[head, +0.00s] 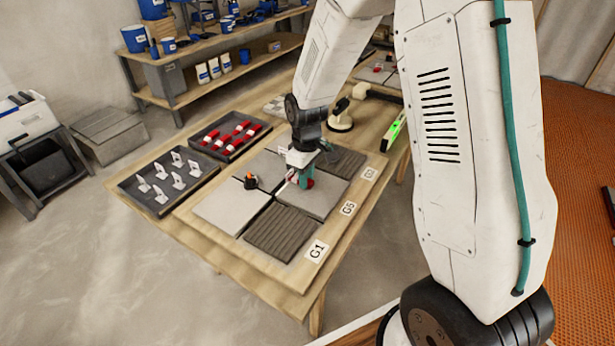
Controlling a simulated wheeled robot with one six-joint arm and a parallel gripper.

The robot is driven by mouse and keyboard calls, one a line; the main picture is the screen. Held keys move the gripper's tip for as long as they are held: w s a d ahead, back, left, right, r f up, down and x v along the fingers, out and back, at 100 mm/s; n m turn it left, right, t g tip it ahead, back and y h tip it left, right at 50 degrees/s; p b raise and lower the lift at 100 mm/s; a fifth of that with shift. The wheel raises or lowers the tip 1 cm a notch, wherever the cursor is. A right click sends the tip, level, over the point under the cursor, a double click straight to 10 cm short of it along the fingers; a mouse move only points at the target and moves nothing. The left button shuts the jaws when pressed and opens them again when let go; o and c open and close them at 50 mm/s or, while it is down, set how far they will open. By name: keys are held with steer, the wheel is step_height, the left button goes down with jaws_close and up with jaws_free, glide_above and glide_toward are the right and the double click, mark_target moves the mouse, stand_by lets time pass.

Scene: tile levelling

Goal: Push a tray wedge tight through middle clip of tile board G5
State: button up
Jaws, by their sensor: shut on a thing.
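My gripper (305,180) is low over the tile board (222,246), near the joint between a light grey tile (318,197) and its neighbours. It is shut on a small red piece, which looks like a wedge (309,184) and is mostly hidden by the teal fingers. A small white piece, perhaps a clip (292,177), shows just left of the fingers. I cannot tell whether the wedge is in it. The G5 label (347,209) is on the board's right edge, between two other labels. A dark tray (259,129) behind holds several red wedges.
A second dark tray (124,187) holds several white clips. A black and orange piece (250,181) stands on the tiles left of my gripper. A suction-cup-like tool (340,122) and a yellow-green level (396,130) lie behind. The board's front left tile is clear.

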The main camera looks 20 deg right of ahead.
steer(key=shift+w+a, duration=0.25)
steer(key=shift+w, duration=0.2)
stand_by(1.0)
steer(key=o, duration=0.9)
steer(key=shift+o, duration=0.2)
steer(key=shift+r, duration=0.15)
step_height(320, 180, up, 8)
steer(key=shift+f, duration=0.2)
steer(key=s+r+m, duration=0.2)
steer(key=s+r, duration=0.3)
steer(key=s, duration=0.5)
steer(key=s+r+m+t, duration=0.1)
steer(key=s+r+m, duration=0.1)
steer(key=s+r, duration=0.4)
steer(key=s+r+m, duration=0.2)
steer(key=s+r, duration=0.4)
steer(key=s, duration=0.8)
steer(key=shift+s+d+m, duration=0.2)
steer(key=shift+d+m, duration=0.1)
steer(key=shift+m, duration=0.1)
